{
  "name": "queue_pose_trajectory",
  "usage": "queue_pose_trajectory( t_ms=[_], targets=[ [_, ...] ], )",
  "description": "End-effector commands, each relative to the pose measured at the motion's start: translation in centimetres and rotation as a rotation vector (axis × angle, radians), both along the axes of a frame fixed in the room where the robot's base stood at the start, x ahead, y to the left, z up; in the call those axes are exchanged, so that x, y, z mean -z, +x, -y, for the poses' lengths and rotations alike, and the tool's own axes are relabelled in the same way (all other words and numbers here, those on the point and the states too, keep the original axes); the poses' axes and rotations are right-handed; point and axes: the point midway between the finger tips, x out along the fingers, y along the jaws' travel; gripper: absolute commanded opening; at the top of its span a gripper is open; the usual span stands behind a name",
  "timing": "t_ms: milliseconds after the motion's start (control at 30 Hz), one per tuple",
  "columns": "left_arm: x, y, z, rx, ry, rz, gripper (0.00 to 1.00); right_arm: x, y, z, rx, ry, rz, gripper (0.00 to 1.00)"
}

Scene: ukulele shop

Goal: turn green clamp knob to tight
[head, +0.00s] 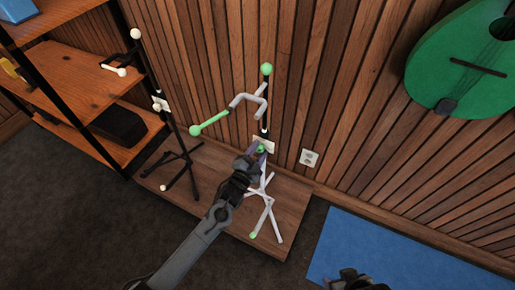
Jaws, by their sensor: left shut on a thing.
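A stand with green tips, a grey yoke (247,103) and pale legs (265,207) stands upright on a low wooden platform. The green clamp knob (261,149) sits partway up its post, beside a small white plate (264,143). My left gripper (258,153) reaches up from below and is shut on the green clamp knob. Its fingers hide part of the knob, and the knob's turn angle cannot be read. A dark part of my right arm (355,280) shows at the bottom edge; its fingertips are not clear.
A black stand with cream tips (172,125) stands left of the green one. Wooden shelves (75,60) are at the far left. A green ukulele (465,65) hangs on the slatted wall. A blue mat (375,245) lies right of the platform (215,195).

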Motion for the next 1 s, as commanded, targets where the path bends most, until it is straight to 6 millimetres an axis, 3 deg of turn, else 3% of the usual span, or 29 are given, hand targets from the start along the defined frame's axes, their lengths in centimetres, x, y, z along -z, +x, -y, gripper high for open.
queue_pose_trajectory(
  t_ms=[600,1000],
  targets=[
    [0.1,0.0,0.1,0.001,0.524,0.253,0.10,-2.3,0.0,-0.2,0.006,0.010,0.001,0.60],
    [0.3,0.0,0.1,0.000,0.766,0.371,0.10,-2.9,0.0,-0.2,0.004,0.007,0.000,0.60]
  ],
)
